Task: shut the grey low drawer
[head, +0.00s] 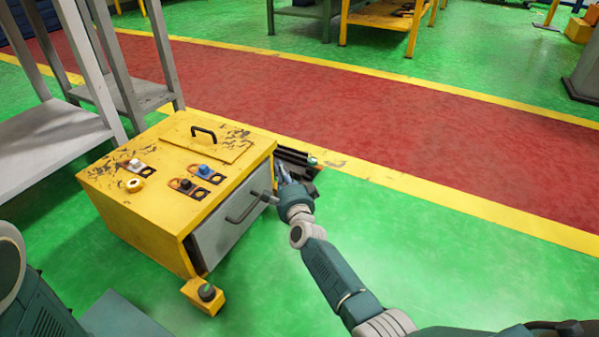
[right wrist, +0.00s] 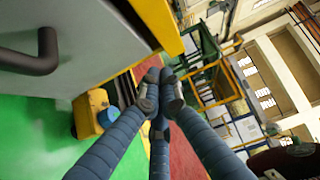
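The grey drawer front (head: 232,218) sits low in the yellow cabinet (head: 140,225), with a dark bar handle (head: 243,207). A dark gap shows along its left edge; I cannot tell how far it stands out. In the right wrist view the grey front (right wrist: 85,30) fills the upper left, with its handle (right wrist: 35,55). My right gripper (head: 283,176) is at the drawer's right end, beyond the handle. In the right wrist view its fingertips (right wrist: 160,92) are together, with nothing seen between them. Contact with the drawer cannot be told. My left gripper is out of view.
A dark object (head: 297,158) lies beside the cabinet's right side. A grey metal table (head: 55,135) stands at the left. Green floor in front and to the right is clear.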

